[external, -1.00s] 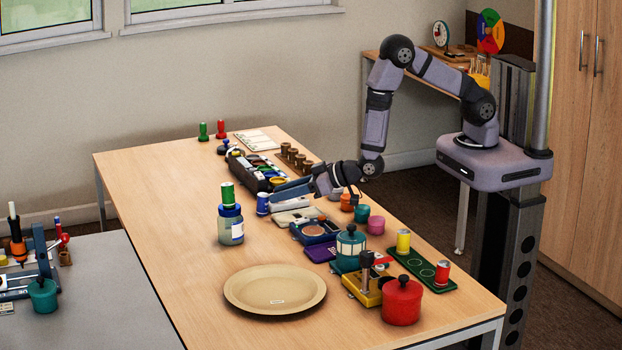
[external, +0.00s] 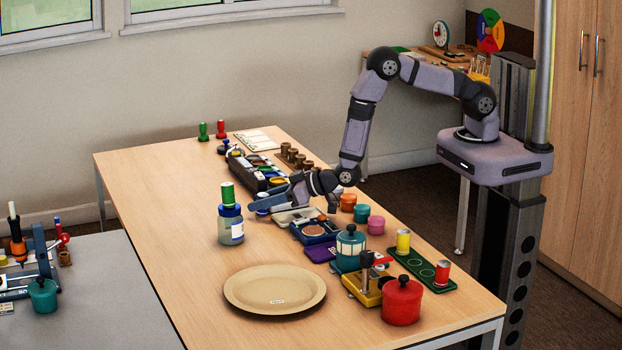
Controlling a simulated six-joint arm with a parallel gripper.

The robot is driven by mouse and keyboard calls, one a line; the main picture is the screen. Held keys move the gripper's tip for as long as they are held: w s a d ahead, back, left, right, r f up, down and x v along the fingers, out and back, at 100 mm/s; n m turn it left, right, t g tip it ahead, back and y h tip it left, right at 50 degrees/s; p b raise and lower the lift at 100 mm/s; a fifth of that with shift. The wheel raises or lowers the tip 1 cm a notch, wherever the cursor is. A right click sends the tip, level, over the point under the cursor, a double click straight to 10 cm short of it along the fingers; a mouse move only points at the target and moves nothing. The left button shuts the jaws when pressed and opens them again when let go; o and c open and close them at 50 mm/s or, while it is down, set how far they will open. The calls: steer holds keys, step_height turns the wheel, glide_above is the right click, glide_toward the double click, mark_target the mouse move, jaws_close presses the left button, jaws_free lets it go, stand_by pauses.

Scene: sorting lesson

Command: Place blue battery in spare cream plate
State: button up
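The blue battery (external: 262,212) stands on the table near its middle, right of the glass jar. My gripper's fingers are in front of it and cover most of it; only a little blue shows. My gripper (external: 268,202) is low over the table, reaching left with its fingers at the battery. Whether the fingers are apart or closed on it cannot be told. The cream plate (external: 275,287) lies empty near the table's front edge, well apart from my gripper, with a small label on it.
A green battery (external: 228,194) stands on the blue-lidded jar (external: 231,226) beside my gripper. A green tray (external: 414,262) holds a yellow (external: 403,241) and a red battery (external: 442,272). A teal pot (external: 350,248) and red pot (external: 402,301) stand right of the plate. The table's left side is clear.

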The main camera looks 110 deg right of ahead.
mark_target(262, 194)
jaws_close()
steer(key=shift+r, duration=0.15)
steer(key=shift+r+b, duration=0.5)
steer(key=shift+r, duration=4.4)
